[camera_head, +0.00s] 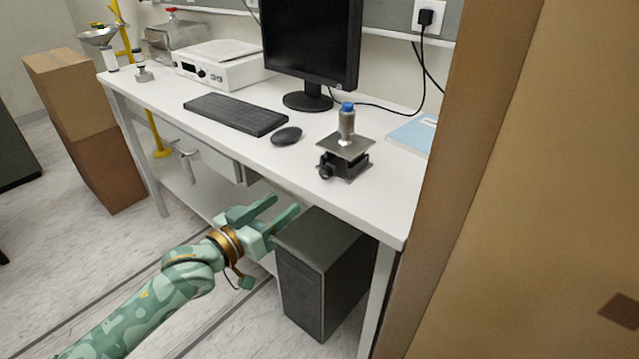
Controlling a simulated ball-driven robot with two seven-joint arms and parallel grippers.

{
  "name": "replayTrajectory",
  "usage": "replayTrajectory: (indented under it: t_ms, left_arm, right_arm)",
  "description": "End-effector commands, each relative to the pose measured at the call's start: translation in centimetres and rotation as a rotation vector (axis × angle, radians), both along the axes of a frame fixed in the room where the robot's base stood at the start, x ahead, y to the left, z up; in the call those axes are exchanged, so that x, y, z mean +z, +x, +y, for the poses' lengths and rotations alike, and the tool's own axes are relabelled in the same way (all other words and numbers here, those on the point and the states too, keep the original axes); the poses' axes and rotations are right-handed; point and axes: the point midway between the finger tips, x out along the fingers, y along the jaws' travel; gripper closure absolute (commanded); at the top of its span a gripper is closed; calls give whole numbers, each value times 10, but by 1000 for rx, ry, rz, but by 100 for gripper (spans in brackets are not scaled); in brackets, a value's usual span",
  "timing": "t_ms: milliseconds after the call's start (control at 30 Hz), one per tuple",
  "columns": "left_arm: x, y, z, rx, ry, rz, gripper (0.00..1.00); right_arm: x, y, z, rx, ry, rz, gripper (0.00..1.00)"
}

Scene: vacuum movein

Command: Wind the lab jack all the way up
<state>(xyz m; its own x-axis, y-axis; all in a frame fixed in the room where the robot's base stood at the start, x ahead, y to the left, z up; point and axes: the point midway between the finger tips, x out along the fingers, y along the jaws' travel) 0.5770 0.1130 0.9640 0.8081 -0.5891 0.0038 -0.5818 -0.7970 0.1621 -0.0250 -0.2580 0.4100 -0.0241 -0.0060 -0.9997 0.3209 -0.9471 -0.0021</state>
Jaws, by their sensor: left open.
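The lab jack (345,147) stands on the white bench near its right front. Its metal top plate is close above its dark base, so it looks low. A dark knob (325,170) sticks out at its front left. A small bottle with a blue cap (347,118) stands upright on the top plate. My left gripper (284,208) is open and empty in front of the bench, below the level of the bench top and apart from the jack. Its fingers point up and to the right. My right gripper is not in view.
The bench (230,150) carries a keyboard (236,113), a mouse (286,136), a monitor (310,45) and a light blue folder (413,134). A dark computer case (325,275) stands beneath. Stacked cardboard boxes (95,150) are at left. A large brown surface (530,190) blocks the right side.

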Motion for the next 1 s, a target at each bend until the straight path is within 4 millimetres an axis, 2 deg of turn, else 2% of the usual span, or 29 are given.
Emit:
replayTrajectory:
  t_ms: [100, 300, 500, 700, 933, 1000]
  left_arm:
    - [-6, 27, -19, 0, -2, 2, 51]
    - [-7, 67, -48, 0, 0, 4, 51]
    - [-6, 93, -67, 1, 2, 3, 51]
    - [-3, 102, -74, 1, 4, 1, 51]
    - [-2, 102, -74, 1, 4, 1, 51]
    - [-2, 102, -74, 1, 4, 1, 71]
  right_arm:
    - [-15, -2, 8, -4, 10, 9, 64]
    - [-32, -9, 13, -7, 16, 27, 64]
    - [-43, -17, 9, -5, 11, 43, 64]
    - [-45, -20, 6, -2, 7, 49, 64]
    - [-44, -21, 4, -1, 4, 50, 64]
    - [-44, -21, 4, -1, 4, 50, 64]
